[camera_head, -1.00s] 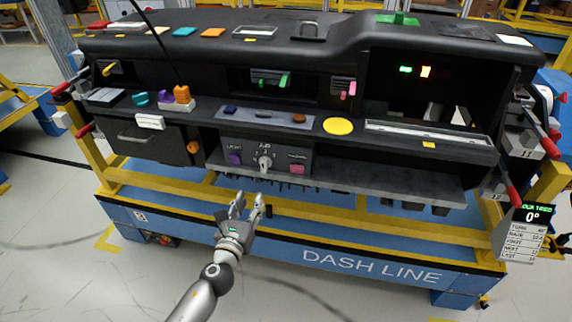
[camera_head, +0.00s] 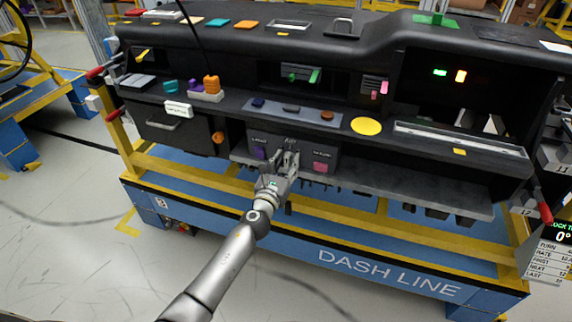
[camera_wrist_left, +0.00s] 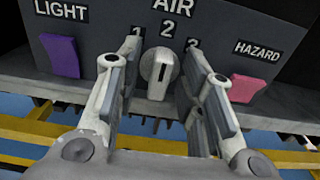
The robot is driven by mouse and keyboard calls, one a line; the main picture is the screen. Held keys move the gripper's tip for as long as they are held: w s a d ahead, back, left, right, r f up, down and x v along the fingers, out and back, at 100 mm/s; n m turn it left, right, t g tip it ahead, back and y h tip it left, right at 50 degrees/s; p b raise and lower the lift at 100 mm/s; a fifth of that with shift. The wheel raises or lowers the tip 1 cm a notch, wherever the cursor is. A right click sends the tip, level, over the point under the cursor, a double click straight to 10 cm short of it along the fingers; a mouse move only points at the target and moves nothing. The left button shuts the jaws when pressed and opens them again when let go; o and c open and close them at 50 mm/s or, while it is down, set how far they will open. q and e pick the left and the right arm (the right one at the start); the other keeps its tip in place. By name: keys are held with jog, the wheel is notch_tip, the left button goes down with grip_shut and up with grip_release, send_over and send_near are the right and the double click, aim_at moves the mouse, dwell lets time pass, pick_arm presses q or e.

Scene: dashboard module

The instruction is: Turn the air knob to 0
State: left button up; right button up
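The air knob (camera_wrist_left: 158,72) is a pale grey dial with a dark pointer line, on the dark control panel under the AIR label. In the left wrist view the numbers 1, 2 and 3 show around it; no 0 is visible. The pointer line is near upright, towards 2. My left gripper (camera_wrist_left: 165,78) is open, with one finger on each side of the knob and a gap on both sides. In the head view the left gripper (camera_head: 284,160) is at the panel and hides the knob. My right gripper is not in view.
A purple LIGHT switch (camera_wrist_left: 60,56) is left of the knob and a pink HAZARD switch (camera_wrist_left: 247,88) is right of it. A grey ledge (camera_head: 370,187) runs below the panel. A yellow disc (camera_head: 366,126) lies on the shelf above.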

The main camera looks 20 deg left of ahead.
pick_arm(q)
jog(key=shift+c, duration=0.4)
jog(key=shift+r, duration=0.1)
grip_shut()
